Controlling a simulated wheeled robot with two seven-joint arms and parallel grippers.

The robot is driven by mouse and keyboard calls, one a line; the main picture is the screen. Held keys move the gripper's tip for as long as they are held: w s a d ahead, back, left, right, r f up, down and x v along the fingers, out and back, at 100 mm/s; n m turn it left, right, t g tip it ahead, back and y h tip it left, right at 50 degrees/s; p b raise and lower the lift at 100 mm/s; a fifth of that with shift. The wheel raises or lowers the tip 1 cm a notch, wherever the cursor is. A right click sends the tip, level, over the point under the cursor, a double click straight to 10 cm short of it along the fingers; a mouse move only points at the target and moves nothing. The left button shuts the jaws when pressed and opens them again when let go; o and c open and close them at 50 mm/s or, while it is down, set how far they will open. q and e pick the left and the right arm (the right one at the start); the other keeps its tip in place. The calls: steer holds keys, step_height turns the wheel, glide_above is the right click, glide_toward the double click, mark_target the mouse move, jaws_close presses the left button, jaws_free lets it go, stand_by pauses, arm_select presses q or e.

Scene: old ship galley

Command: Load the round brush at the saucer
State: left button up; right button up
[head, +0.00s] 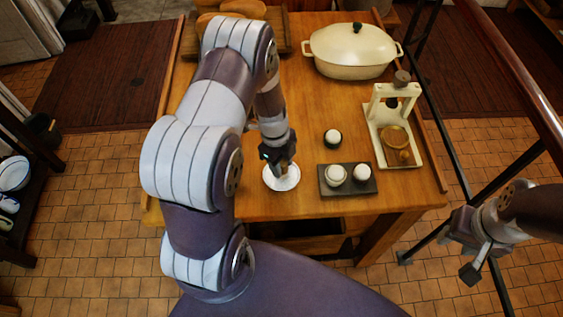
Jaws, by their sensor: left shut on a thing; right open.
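The white saucer (284,186) lies near the front edge of the wooden table, left of the dark tray. My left gripper (281,164) is right over the saucer, pointing down, shut on what seems to be the round brush. The brush is almost wholly hidden by the gripper, and I cannot tell whether its tip touches the saucer. My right gripper (462,256) is open and empty, off the table's right side above the tiled floor.
A dark tray (348,193) with two small cups of white holds the front of the table. A cream press (395,125) stands at the right, a lidded cream pot (352,55) at the back. A rail runs along the right.

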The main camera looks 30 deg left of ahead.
mark_target(284, 163)
arm_select(q)
steer(key=shift+r+p, duration=1.6)
steer(key=shift+r, duration=1.45)
